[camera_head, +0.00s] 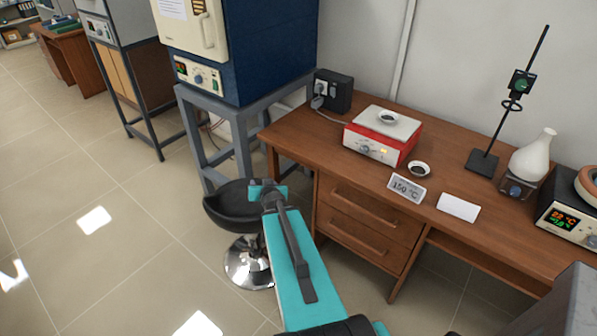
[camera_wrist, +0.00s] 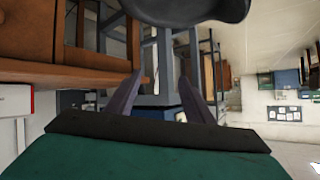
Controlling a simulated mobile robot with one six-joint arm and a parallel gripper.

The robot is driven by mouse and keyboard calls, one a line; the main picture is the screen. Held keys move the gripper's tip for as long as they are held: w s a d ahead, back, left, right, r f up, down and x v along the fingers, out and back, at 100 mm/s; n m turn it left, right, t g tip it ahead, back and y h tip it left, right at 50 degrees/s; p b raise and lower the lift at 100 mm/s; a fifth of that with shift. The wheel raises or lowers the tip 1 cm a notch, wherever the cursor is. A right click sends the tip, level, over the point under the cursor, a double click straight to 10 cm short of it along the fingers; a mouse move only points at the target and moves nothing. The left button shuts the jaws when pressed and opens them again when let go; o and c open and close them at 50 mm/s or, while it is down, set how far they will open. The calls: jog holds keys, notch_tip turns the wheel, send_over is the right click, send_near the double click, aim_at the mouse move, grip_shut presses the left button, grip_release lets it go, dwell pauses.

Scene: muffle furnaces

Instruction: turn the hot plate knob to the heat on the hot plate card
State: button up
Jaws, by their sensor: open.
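The red hot plate (camera_head: 383,137) with a grey-white top stands on the wooden desk, left of the desk's middle. Its knob (camera_head: 365,150) is on the front panel; its pointer setting is too small to read. A small dish with dark contents (camera_head: 388,117) sits on its top. The hot plate card (camera_head: 407,188) stands at the desk's front edge and reads 150 °C. My gripper is in the wrist view (camera_wrist: 158,100), its two fingers apart with nothing between them.
A second small dish (camera_head: 420,168) and a white card (camera_head: 458,207) lie on the desk (camera_head: 330,152). A black stool (camera_head: 228,208) stands in front of the desk's left end. A blue furnace (camera_head: 270,50) is on a grey stand at left. A stand, white flask (camera_head: 533,155) and heater are at right.

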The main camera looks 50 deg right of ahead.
jog(key=w+a+f+n+g+y, duration=0.1)
jog(key=w+a+f+n+y, duration=0.15)
jog(key=a, duration=0.75)
jog(key=w+a+f+n+g+y, duration=0.1)
jog(key=a+f+n+y, duration=0.15)
jog(key=a, duration=0.75)
jog(key=s+a+f+n+g+y, duration=0.1)
jog(key=s+a+f+g, duration=0.2)
jog(key=a, duration=0.4)
jog(key=s+a+f+n+g+y, duration=0.1)
jog(key=s+a+f+g, duration=0.25)
jog(key=a, duration=0.35)
jog(key=s+a+f+g+b, duration=0.2)
jog(key=s+f+b, duration=0.1)
jog(key=s+f, duration=0.5)
jog(key=s+a+f+n+g+b, duration=0.1)
jog(key=s+f+g+b, duration=0.2)
jog(key=s+f, duration=0.6)
jog(key=s+a+f+g+b, duration=0.2)
jog(key=s+f+b, duration=0.2)
jog(key=s+f, duration=0.4)
jog(key=s, duration=0.5)
jog(key=shift+a+f+h, duration=0.35)
jog(key=shift+h, duration=0.05)
jog(key=c, duration=0.4)
